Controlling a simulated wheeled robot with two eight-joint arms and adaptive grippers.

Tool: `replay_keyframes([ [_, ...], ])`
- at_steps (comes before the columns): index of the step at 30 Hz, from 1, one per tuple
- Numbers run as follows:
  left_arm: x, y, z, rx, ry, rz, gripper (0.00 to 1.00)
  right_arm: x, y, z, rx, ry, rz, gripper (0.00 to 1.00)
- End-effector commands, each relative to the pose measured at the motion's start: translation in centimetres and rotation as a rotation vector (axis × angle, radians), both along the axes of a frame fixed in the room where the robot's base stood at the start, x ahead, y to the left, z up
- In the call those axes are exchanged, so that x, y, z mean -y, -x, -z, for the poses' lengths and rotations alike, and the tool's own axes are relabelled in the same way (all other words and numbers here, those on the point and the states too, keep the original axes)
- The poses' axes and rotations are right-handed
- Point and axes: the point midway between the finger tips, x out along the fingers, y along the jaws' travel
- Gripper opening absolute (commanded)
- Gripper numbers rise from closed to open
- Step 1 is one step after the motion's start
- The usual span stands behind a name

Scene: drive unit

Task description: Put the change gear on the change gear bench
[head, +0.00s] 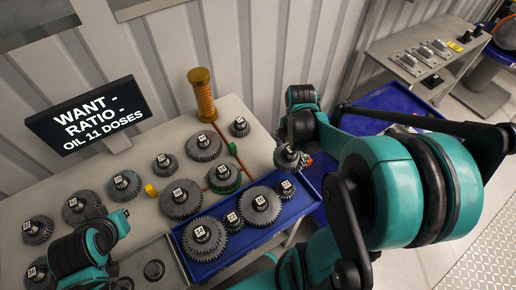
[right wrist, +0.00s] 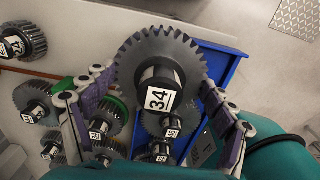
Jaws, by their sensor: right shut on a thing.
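A dark grey change gear (right wrist: 158,62) with a hub labelled 34 fills the middle of the right wrist view. My right gripper (right wrist: 155,85) is shut on it, with one finger on each side of its toothed rim. In the head view the gripper (head: 301,158) holds the gear (head: 287,159) above the right edge of the bench, by the blue tray's far corner. The change gear bench (head: 142,213) is a pale table with several labelled gears standing on it. My left arm shows at the lower left, but its fingers are not visible.
A blue tray (head: 212,266) with several gears lies along the bench's front right. A brass-coloured cylinder (head: 203,95) stands at the back, and a black sign (head: 88,115) at the back left. A grey side table (head: 440,52) stands at the upper right.

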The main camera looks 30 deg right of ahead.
Motion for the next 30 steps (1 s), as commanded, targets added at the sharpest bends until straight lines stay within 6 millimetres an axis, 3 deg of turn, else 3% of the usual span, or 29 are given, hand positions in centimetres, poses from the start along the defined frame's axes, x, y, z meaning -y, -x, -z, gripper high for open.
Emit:
replay_keyframes([
  [15,0.0,0.0,3.3,0.000,0.000,0.000,0.00,-3.6,-9.3,6.1,0.000,0.000,-0.002,0.25],
  [23,0.0,0.0,3.6,0.000,0.000,0.000,0.00,-4.1,-10.4,7.1,0.000,0.000,-0.001,0.25],
  [30,0.0,0.0,5.1,0.000,0.000,0.000,0.00,-4.1,-10.4,10.4,0.000,0.000,-0.001,0.25],
])
